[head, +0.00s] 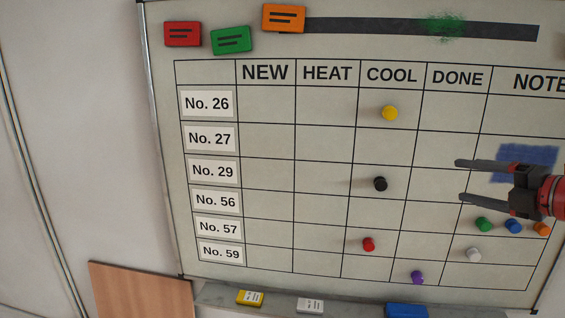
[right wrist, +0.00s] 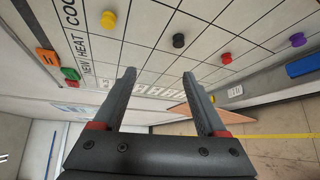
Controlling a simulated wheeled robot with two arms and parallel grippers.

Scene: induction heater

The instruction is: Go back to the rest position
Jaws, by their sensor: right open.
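My right gripper (head: 462,180) is at the right of the head view, in front of the whiteboard (head: 265,220). Its two fingers are apart with nothing between them. It also shows in the right wrist view (right wrist: 160,76), open and empty. The black magnet (head: 380,184) is on the board in the COOL column, row No. 29, left of the gripper and apart from it. A yellow magnet (head: 390,113) is in COOL, row No. 26. A red magnet (head: 369,244) is in COOL, low down. A purple magnet (head: 417,278) is near the bottom. My left gripper is not in view.
Green (head: 483,224), blue (head: 513,226), orange (head: 542,229) and white (head: 474,255) magnets sit below the right gripper. Red, green and orange blocks (head: 283,18) are along the board's top. A ledge (head: 275,298) below holds several items. A wooden panel (head: 140,290) stands lower left.

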